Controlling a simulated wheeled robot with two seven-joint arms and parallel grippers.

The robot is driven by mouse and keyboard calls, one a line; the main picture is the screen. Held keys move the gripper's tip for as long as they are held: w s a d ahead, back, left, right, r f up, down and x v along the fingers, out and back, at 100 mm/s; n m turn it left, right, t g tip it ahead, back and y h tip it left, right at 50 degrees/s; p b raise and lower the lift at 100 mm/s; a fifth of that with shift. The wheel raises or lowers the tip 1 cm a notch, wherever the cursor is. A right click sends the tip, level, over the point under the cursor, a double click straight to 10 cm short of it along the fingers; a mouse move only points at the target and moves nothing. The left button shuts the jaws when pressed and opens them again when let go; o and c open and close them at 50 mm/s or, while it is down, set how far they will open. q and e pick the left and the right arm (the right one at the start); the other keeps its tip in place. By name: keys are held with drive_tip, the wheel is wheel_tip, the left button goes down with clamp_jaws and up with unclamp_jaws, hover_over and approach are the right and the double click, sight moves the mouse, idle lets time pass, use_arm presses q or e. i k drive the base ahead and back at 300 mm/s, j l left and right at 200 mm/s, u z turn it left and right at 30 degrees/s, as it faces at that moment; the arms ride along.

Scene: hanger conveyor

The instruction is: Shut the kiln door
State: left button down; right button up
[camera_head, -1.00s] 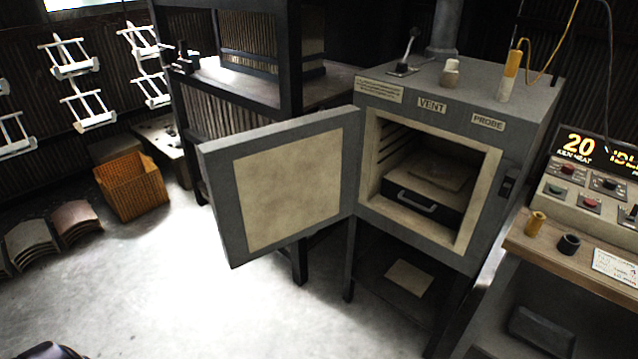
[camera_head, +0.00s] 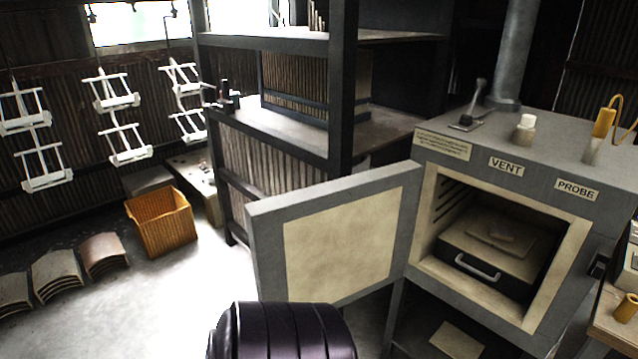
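The kiln (camera_head: 549,158) stands at the right on dark legs, with a grey top and a pale lined chamber. Its door (camera_head: 262,250), grey with a cream inner panel, is swung wide open to the left. Inside the chamber is a dark drawer-like tray (camera_head: 490,275) with a handle and a flat pale piece on top. A dark rounded part of my own arm shows at the bottom centre, in front of the door's lower edge. I cannot tell whether it touches the door. Neither gripper is in view.
A dark shelf rack (camera_head: 342,90) stands behind the door. An orange crate (camera_head: 160,222) and stacks of curved tiles (camera_head: 103,254) are on the floor at left. White hangers (camera_head: 113,92) hang along the back wall. A control bench (camera_head: 612,315) is at right. The floor left of the door is clear.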

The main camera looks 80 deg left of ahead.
sight(337, 242)
drive_tip(key=k+j, duration=0.1)
drive_tip(key=j, duration=0.35)
drive_tip(key=k+j, duration=0.1)
drive_tip(key=j, duration=0.35)
drive_tip(key=k+j, duration=0.1)
drive_tip(key=j, duration=0.35)
drive_tip(key=k+j, duration=0.1)
drive_tip(key=j, duration=0.35)
drive_tip(key=k+j, duration=0.1)
drive_tip(key=j, duration=0.35)
drive_tip(key=k+j, duration=0.1)
drive_tip(key=j, duration=0.35)
drive_tip(key=k+j, duration=0.1)
drive_tip(key=j, duration=0.35)
